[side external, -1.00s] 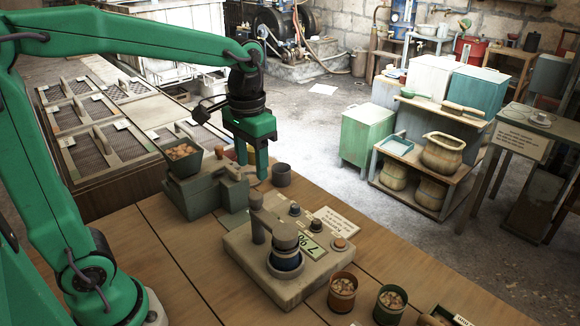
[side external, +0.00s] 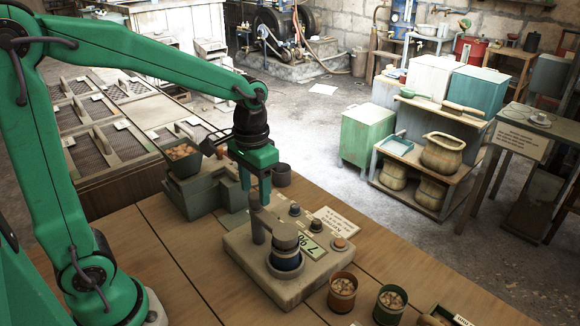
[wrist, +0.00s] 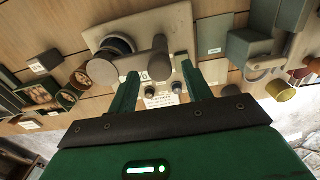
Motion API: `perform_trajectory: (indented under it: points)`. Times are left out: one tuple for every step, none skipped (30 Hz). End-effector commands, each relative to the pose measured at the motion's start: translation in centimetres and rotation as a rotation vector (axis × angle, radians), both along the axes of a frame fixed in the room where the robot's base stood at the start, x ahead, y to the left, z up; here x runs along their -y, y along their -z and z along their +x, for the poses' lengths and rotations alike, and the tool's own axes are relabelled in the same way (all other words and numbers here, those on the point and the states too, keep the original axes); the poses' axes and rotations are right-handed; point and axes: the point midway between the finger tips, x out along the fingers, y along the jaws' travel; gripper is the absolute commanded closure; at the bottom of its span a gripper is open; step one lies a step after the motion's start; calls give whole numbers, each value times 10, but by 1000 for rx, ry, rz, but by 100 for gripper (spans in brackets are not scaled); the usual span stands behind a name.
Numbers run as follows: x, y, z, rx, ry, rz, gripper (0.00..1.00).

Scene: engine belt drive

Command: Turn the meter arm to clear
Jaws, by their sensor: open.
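The meter (side external: 272,284) is a beige block on the wooden bench with a small lit display (side external: 311,246) and a dark round cup (side external: 285,261) on top. Its grey meter arm (side external: 270,221) runs from a tall post to a round cap (side external: 286,237) over the cup. In the wrist view the meter (wrist: 175,20) shows with the cap (wrist: 103,71) at left and the post (wrist: 160,62) between my fingertips. My gripper (side external: 256,190) is open, pointing down just above and behind the post end. It also shows in the wrist view (wrist: 158,72). I cannot tell whether it touches the post.
A dark cup (side external: 281,175) stands behind my gripper. Two bean tins (side external: 342,293) (side external: 390,304) stand front right. The bench left of the meter is clear.

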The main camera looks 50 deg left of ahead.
Motion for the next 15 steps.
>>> perform_trajectory:
  points:
    - [0, 5, 0, -1, 0, 0, 51]
    - [0, 7, 0, -1, 0, 0, 51]
    - [0, 9, 0, -2, 0, 0, 51]
    - [0, 11, 0, -1, 0, 0, 51]
    - [0, 12, 0, -1, 0, 0, 51]
    - [0, 13, 0, 0, 0, 0, 51]
    - [0, 13, 0, 1, 0, 0, 51]
    - [0, 14, 0, 1, 0, 0, 51]
    - [0, 14, 0, 1, 0, 0, 51]
    - [0, 14, 0, 1, 0, 0, 51]
    - [0, 14, 0, 1, 0, 0, 51]
    - [0, 14, 0, 1, 0, 0, 51]
    - [0, 14, 0, 1, 0, 0, 51]
    - [0, 14, 0, 1, 0, 0, 51]
    - [0, 14, 0, 1, 0, 0, 52]
